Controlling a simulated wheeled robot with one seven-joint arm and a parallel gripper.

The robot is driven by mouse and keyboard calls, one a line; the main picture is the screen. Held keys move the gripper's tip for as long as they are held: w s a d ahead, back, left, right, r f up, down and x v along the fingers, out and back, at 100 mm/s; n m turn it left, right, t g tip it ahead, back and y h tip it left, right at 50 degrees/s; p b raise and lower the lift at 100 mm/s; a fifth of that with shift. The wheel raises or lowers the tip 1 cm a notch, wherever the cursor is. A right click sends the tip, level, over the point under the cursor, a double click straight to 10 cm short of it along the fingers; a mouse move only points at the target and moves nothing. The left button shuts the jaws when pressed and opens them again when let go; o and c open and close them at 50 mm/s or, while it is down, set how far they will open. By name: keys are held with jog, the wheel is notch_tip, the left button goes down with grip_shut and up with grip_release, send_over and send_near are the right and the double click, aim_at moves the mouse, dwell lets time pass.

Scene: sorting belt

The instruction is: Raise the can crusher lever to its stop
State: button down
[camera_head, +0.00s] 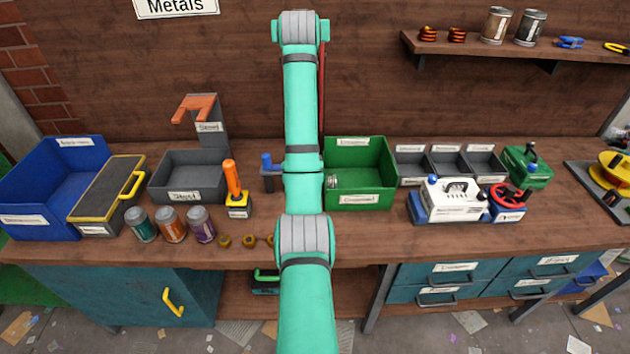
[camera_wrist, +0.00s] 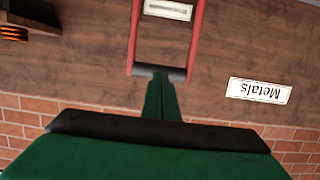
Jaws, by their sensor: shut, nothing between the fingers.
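The can crusher lever is a red two-sided frame (camera_wrist: 193,40) joined by a dark crossbar (camera_wrist: 178,74) in the wrist view, which shows the scene upside down. In the head view only a thin red strip of the lever (camera_head: 322,80) shows upright beside my arm. My gripper (camera_wrist: 160,78) is shut and empty, its green fingers at the middle of the crossbar. Whether they touch it, I cannot tell. A label (camera_wrist: 168,10) shows between the red sides. The crusher's body and my gripper are hidden behind my arm in the head view.
A green bin (camera_head: 375,200) stands right of my arm on the bench. A blue-topped grey fixture (camera_head: 268,178) and an orange-handled device (camera_head: 236,195) stand to its left. A wall shelf (camera_head: 500,48) holds cans at upper right. The wall around the lever looks clear.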

jog(key=shift+v, duration=2.7)
jog(key=shift+w, duration=0.15)
